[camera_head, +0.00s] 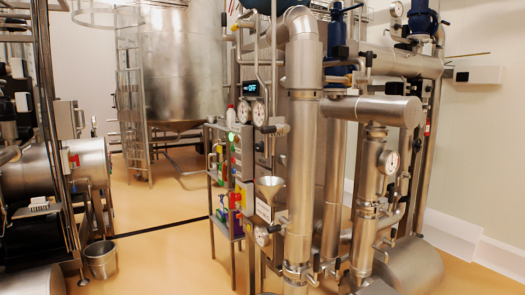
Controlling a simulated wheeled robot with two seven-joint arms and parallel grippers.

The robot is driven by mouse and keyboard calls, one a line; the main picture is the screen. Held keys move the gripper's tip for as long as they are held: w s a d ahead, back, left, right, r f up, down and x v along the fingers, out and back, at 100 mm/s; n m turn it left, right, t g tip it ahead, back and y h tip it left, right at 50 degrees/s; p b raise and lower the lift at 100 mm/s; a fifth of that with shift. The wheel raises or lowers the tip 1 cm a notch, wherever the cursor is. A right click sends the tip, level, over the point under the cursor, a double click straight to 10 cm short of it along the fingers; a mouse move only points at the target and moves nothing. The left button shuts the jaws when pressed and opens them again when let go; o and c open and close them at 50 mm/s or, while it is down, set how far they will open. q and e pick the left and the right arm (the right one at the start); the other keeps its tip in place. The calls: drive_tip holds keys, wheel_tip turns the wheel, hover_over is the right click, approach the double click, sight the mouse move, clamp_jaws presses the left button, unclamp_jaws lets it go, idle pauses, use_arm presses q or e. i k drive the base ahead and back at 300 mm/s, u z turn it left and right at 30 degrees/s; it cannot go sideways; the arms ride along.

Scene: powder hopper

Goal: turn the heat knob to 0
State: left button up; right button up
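I cannot make out which part is the heat knob; no knob marked for heat is legible. A narrow control panel (243,150) stands left of the thick steel pipes, with small coloured parts on it too small to read. A dark digital display (250,87) with lit digits is above it. A round dial gauge (259,113) sits beside the panel. A green light (232,137) shows on its left side. Neither of my grippers is in view.
A steel funnel (269,188) and upright pipes (302,160) stand right of the panel. A shelf rack (220,190) holds coloured items. A large tank (180,65) with a ladder (133,120) is behind. A bucket (101,260) stands at left. Floor (165,260) is open at front centre-left.

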sight(259, 147)
drive_tip(key=u, duration=1.3)
drive_tip(key=i, duration=4.05)
drive_tip(key=z, duration=3.35)
drive_tip(key=i, duration=0.3)
drive_tip(key=u, duration=0.15)
